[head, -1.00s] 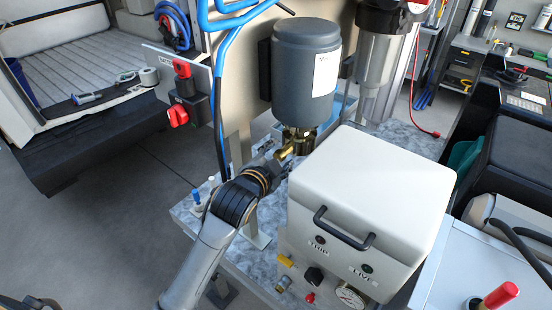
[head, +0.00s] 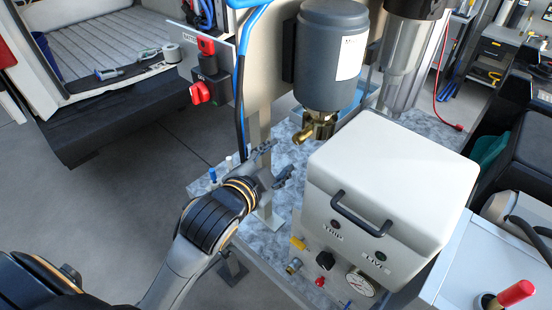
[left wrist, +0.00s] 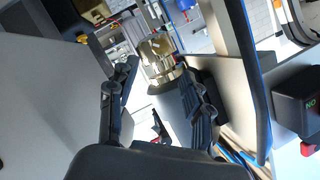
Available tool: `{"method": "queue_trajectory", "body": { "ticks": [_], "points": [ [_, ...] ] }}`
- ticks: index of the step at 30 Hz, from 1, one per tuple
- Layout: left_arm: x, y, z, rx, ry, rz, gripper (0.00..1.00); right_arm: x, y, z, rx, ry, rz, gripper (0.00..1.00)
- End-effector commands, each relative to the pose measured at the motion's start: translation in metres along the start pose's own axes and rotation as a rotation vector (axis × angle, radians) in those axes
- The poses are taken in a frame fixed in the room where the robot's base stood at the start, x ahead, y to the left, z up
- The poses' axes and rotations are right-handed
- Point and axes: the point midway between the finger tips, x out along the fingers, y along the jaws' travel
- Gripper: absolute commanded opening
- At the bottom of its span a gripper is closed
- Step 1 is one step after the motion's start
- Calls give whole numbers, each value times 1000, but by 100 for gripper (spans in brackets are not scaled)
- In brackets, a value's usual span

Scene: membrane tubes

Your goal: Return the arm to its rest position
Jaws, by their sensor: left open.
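My left arm reaches in from the lower left in the head view. Its gripper (head: 277,164) is open and empty, above the grey mottled bench top (head: 285,134). It is apart from the brass fitting (head: 315,128) under the dark grey cylinder (head: 333,55), to the lower left of that fitting. In the left wrist view the two open fingers (left wrist: 157,100) frame the brass fitting (left wrist: 158,58), with nothing between them. My right gripper is not in view.
A white box with a black handle (head: 390,185) stands just right of the gripper. A panel with red switches (head: 205,80) and blue hoses (head: 243,60) are at upper left. A clear filter housing (head: 408,60) is at upper right. Open floor (head: 130,195) lies left of the bench.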

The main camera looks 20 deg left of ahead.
Motion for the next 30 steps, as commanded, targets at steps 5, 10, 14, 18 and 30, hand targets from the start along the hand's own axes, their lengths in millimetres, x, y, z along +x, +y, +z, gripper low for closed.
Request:
{"method": "queue_trajectory", "body": {
  "ticks": [5, 10, 14, 18, 30],
  "points": [
    [0, 0, 0, 0, 0, 0, 50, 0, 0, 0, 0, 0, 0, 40],
    [0, 3, 4, -9, -12, 9, 50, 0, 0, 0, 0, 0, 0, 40],
    [-6, 30, 36, -95, -115, 84, 50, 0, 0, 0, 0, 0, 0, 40],
    [-32, 84, 98, -274, -342, 219, 50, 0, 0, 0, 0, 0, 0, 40],
    [-144, 195, 211, -633, -925, 420, 50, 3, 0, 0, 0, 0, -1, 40]
  ]
}}
